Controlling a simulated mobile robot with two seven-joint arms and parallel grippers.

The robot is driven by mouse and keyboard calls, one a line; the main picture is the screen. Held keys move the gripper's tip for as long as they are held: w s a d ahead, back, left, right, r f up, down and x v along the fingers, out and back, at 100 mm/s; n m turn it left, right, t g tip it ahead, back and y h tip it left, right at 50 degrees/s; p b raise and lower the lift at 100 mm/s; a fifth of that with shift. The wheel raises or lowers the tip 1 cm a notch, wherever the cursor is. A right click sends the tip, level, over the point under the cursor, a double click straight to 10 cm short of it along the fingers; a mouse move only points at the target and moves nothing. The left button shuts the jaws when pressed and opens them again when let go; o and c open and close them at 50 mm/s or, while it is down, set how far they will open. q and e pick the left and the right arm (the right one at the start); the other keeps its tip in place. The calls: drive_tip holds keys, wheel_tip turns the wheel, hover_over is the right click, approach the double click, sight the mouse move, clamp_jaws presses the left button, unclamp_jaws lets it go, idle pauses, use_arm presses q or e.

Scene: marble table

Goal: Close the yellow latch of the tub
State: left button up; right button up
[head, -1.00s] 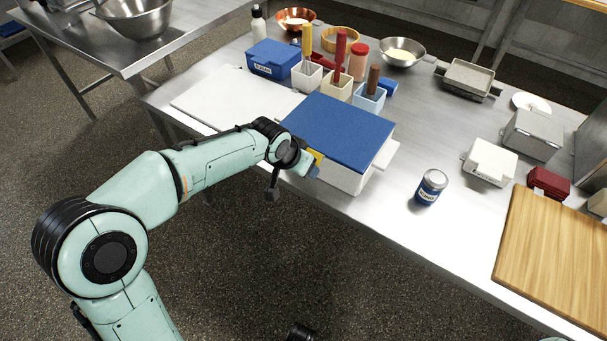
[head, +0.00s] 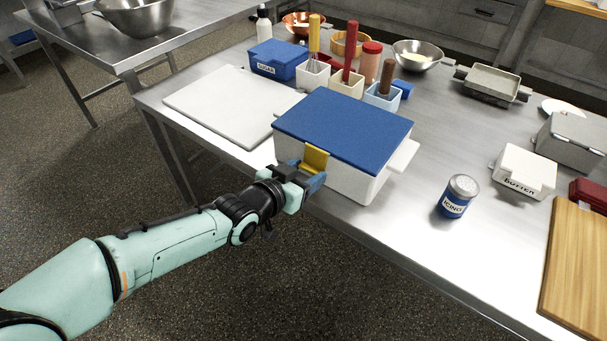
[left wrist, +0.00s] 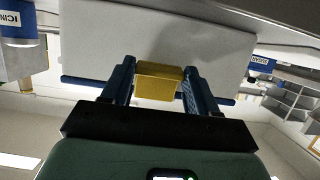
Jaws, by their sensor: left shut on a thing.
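The tub (head: 350,185) is white with a blue lid (head: 345,125) and stands near the table's front edge. The yellow latch (head: 315,158) is on its front side, just below the lid edge. My left gripper (head: 313,178) is at the front of the tub, its fingers shut on the latch. In the left wrist view the latch (left wrist: 157,82) sits between the two fingers, against the tub's pale wall (left wrist: 165,35). I cannot tell whether the latch is hooked over the lid's rim. My right gripper is not in view.
A white cutting board (head: 225,105) lies left of the tub. An icing jar (head: 456,197) stands to its right, with a butter box (head: 523,172) beyond. Utensil pots, including one white pot (head: 313,80), and a blue sugar box (head: 278,58) stand behind. The table between tub and jar is clear.

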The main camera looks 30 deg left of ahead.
use_arm(q)
drive_tip(key=shift+w+f+t, duration=0.35)
drive_tip(key=shift+f+t, duration=0.1)
drive_tip(key=shift+t, duration=0.65)
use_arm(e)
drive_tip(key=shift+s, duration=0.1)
use_arm(q)
drive_tip(key=o, duration=1.1)
drive_tip(key=shift+c, duration=0.2)
